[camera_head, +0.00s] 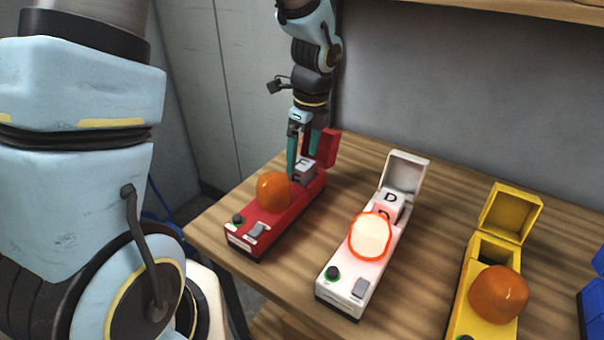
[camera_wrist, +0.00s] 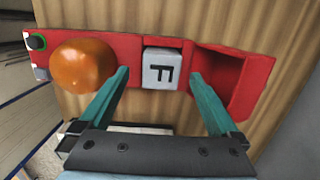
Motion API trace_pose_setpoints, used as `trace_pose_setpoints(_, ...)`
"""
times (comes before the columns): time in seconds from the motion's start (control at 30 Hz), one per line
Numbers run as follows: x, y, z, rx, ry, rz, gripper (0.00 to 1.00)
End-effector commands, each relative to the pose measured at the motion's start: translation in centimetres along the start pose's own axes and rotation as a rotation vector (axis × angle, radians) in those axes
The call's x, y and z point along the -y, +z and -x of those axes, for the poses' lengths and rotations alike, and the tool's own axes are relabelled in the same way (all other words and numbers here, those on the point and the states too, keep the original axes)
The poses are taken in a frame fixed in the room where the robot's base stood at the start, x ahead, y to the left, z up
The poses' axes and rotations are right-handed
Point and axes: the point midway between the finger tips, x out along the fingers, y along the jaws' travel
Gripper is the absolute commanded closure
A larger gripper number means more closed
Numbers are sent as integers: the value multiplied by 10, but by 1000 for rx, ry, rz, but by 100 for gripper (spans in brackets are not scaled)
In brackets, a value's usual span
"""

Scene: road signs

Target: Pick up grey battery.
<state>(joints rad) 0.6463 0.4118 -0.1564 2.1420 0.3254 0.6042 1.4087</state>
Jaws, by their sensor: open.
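A grey battery (camera_wrist: 161,70) marked "F" sits in the slot of the red device (camera_head: 246,226), between its orange dome and open lid. It also shows in the head view (camera_head: 306,172), partly behind a finger. My gripper (camera_wrist: 160,74) is open, with one teal finger on the dome side of the battery and the other on the lid side. Gaps show between the fingers and the battery in the wrist view. In the head view my gripper (camera_head: 299,163) points down over the red device. Contact cannot be told there.
The orange dome (camera_head: 273,191) and raised red lid (camera_head: 328,148) flank the slot closely. A white device (camera_head: 340,293) with a glowing dome and "D" battery stands to the right. A yellow device (camera_head: 480,248) and a blue one (camera_head: 595,300) stand further right on the wooden table.

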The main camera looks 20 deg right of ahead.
Motion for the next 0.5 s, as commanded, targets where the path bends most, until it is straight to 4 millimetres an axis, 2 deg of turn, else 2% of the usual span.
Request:
trace_pose_setpoints(0.23,1,0,-29,0,3,-1,3)
trace_pose_setpoints(0.5,2,0,-33,0,0,0,3)
